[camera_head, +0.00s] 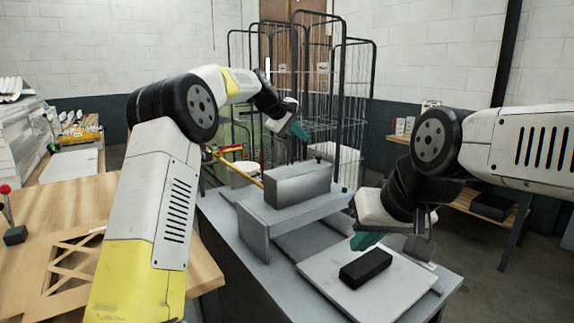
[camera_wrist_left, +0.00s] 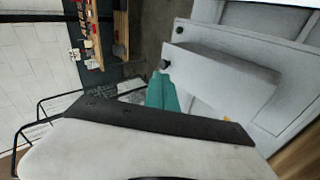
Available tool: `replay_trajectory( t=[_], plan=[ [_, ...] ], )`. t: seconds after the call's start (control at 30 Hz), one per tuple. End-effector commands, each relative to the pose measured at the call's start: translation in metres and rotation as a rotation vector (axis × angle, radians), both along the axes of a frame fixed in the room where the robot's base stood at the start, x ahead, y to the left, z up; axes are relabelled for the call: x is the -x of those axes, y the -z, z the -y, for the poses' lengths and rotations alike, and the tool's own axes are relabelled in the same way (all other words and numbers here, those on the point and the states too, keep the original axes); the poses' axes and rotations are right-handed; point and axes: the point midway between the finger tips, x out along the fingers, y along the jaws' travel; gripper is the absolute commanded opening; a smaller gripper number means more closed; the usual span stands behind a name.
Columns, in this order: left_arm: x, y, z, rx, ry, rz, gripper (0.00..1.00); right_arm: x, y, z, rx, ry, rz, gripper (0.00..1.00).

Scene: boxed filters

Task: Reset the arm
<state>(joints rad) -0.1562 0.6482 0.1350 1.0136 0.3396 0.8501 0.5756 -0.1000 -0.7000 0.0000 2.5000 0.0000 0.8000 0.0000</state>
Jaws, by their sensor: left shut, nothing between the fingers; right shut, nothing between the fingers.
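My left arm (camera_head: 172,190) comes in from the left, rises and bends over toward the middle. Its gripper (camera_head: 300,131) is up in the air above and behind the grey metal fixture, with teal fingertips shut and empty. In the left wrist view the teal fingers (camera_wrist_left: 163,93) are together with nothing between them. My right arm (camera_head: 520,150) comes in from the right and bends down. Its gripper (camera_head: 366,240) has teal fingertips shut and empty, low over the light plate, just behind a black block (camera_head: 366,268). I cannot tell whether they touch the block.
The grey fixture (camera_head: 298,185) stands on the grey bench, with the light plate (camera_head: 322,270) in front. A wooden table (camera_head: 75,205) is at left, holding a red-knobbed lever (camera_head: 14,235). A wire cage cart (camera_head: 355,100) stands behind. Open floor lies at right.

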Motion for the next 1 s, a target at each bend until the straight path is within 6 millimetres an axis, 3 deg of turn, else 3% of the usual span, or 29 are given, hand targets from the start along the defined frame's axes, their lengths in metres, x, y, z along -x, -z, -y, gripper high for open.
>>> replay_trajectory(
  t=[0.03,0.2,0.5,0.77,1.0],
  plan=[
    [0.017,-0.013,-0.011,-0.032,0.011,0.018,0.00,0.000,0.000,0.000,0.000,0.000,0.000,0.00],
    [0.073,-0.034,-0.046,-0.148,0.054,0.062,0.00,0.000,0.000,0.000,0.000,0.000,0.000,0.00],
    [0.185,-0.045,-0.107,-0.339,0.128,0.124,0.00,0.000,0.000,0.000,0.000,0.000,0.000,0.00],
    [0.291,-0.025,-0.156,-0.489,0.194,0.160,0.00,0.000,0.000,0.000,0.000,0.000,0.000,0.00],
    [0.387,0.016,-0.191,-0.610,0.263,0.182,0.00,0.000,0.000,0.000,0.000,0.000,0.000,0.00]
  ],
)
